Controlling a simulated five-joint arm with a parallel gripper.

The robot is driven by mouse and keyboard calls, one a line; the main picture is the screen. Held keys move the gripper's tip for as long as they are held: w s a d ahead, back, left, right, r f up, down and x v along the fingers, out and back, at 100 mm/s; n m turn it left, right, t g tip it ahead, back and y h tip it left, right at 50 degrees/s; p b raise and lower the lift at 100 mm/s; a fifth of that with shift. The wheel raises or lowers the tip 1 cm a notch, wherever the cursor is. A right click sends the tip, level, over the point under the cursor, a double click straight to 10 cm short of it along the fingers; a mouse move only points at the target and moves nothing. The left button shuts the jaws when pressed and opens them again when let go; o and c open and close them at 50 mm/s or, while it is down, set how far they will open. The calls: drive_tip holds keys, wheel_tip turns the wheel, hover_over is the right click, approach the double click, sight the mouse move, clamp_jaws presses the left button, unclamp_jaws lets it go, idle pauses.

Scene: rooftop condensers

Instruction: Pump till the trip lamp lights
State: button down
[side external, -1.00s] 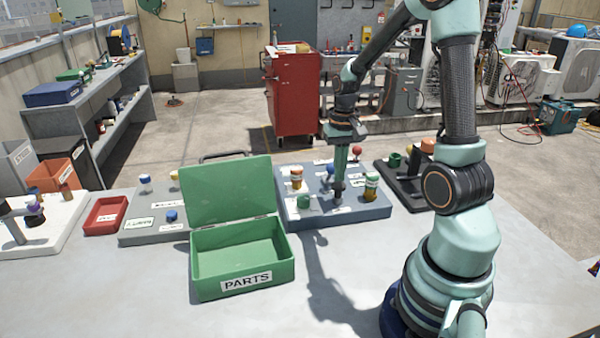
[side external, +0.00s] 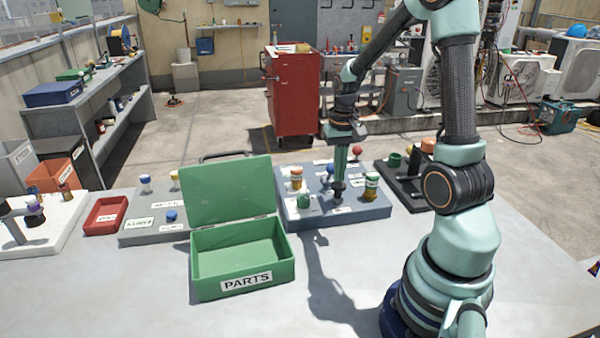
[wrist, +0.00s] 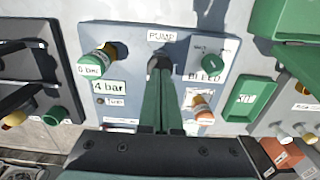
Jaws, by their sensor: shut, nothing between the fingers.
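The pump panel (side external: 350,212) is a blue-grey box on the bench behind the green parts box; it also shows in the wrist view (wrist: 130,42). My gripper (side external: 339,181) is shut and empty, pointing down over the dark pump plunger (wrist: 155,64) beside the PUMP label (wrist: 162,37). The fingers hide much of the plunger, and I cannot tell whether they touch it. A gauge with a green-rimmed face (wrist: 90,68) reads 0 bar, above a 4 bar sign (wrist: 109,87). A small grey round spot (wrist: 102,101), perhaps the trip lamp, looks unlit; its label is too small to read surely.
A green BLEED knob (wrist: 211,64) and an orange-topped part (wrist: 203,104) stand on the panel near my fingers. The open green parts box (side external: 243,272) is left of the panel; a black fixture (side external: 408,197) is right.

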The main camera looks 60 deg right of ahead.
sight(339, 184)
drive_tip(key=shift+f, duration=0.3)
drive_tip(key=shift+f, duration=1.35)
drive_tip(key=shift+r, duration=1.95)
